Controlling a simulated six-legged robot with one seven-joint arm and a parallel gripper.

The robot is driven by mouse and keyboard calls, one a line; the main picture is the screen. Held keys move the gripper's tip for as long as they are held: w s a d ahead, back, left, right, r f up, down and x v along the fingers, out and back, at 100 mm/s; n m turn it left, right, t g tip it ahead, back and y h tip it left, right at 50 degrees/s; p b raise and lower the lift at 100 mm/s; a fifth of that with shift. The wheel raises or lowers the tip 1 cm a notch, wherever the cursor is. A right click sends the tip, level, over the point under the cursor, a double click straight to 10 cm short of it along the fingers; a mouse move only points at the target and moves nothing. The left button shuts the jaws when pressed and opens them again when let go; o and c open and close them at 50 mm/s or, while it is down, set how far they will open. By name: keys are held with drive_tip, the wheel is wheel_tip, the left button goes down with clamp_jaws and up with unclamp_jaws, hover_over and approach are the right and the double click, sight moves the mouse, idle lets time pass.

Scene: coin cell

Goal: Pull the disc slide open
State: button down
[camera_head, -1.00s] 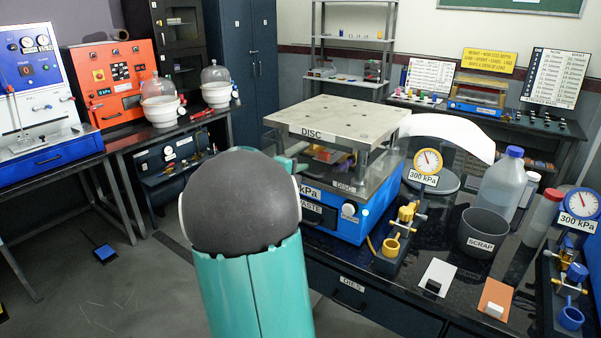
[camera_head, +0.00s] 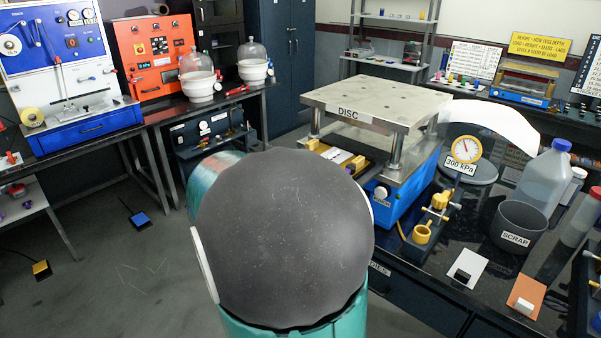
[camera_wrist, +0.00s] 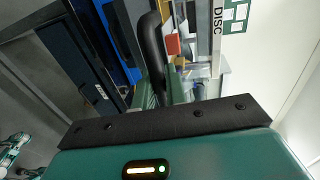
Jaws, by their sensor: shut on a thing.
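The press labelled DISC (camera_head: 372,107) stands on the bench with a pale top plate on posts and a blue base. Its slide (camera_head: 343,160), with yellow and dark parts, shows under the plate on the left side, partly behind my arm. In the wrist view the DISC label (camera_wrist: 217,18) is turned on its side. A thick black handle (camera_wrist: 152,45) runs toward my gripper (camera_wrist: 166,90). My gripper's green fingers are shut on this handle; the exact contact is partly hidden. My arm hides the gripper in the head view.
A gauge marked 300 kPa (camera_head: 466,150), a brass fitting (camera_head: 424,233), a SCRAP cup (camera_head: 517,228) and a bottle (camera_head: 547,175) stand right of the press. Bowls (camera_head: 199,86) stand on the bench behind left. The floor at left is mostly clear.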

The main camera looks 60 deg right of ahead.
drive_tip(key=shift+f+v, duration=0.25)
drive_tip(key=shift+v, duration=1)
drive_tip(key=c, duration=1.5)
unclamp_jaws()
drive_tip(key=shift+a, duration=0.15)
drive_tip(key=v, duration=1.3)
drive_tip(key=shift+a, duration=0.3)
drive_tip(key=shift+w+r, duration=0.1)
drive_tip(key=shift+w, duration=0.05)
